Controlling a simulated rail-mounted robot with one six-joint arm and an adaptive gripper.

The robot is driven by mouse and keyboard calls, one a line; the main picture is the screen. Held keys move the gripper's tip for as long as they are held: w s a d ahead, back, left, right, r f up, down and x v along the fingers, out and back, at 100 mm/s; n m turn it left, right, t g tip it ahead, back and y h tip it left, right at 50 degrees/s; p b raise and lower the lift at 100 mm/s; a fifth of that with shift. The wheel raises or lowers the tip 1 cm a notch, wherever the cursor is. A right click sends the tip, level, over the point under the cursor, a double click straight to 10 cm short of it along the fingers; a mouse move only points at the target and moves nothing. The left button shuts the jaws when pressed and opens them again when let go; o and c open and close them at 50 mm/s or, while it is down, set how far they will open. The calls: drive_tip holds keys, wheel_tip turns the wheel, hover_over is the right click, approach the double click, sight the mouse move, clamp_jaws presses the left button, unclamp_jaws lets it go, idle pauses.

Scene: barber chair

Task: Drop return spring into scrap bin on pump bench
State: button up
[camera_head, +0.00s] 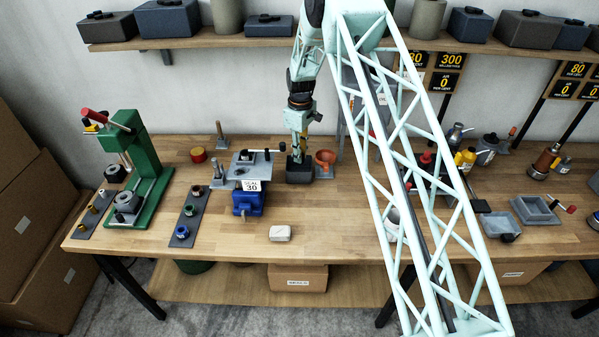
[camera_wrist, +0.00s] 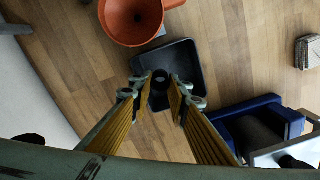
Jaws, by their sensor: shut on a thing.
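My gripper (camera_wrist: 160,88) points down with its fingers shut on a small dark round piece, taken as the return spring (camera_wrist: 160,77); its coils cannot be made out. In the wrist view this piece is over a black open tray (camera_wrist: 196,52), which looks like the scrap bin. In the head view my gripper (camera_head: 298,155) is over the same dark tray (camera_head: 299,176) on the wooden bench (camera_head: 340,235). The spring is hidden there, and whether it touches the tray floor cannot be told.
An orange funnel (camera_head: 325,158) stands close right of the tray; it also shows in the wrist view (camera_wrist: 133,18). A blue-based vise (camera_head: 247,200) is to the left. A pale block (camera_head: 280,233) lies in front. Bare bench lies right of that block.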

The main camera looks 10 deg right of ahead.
idle(0.3)
drive_tip(key=o, duration=0.8)
drive_tip(key=shift+f, duration=0.1)
wheel_tip(320, 180, up, 12)
idle(0.5)
idle(0.7)
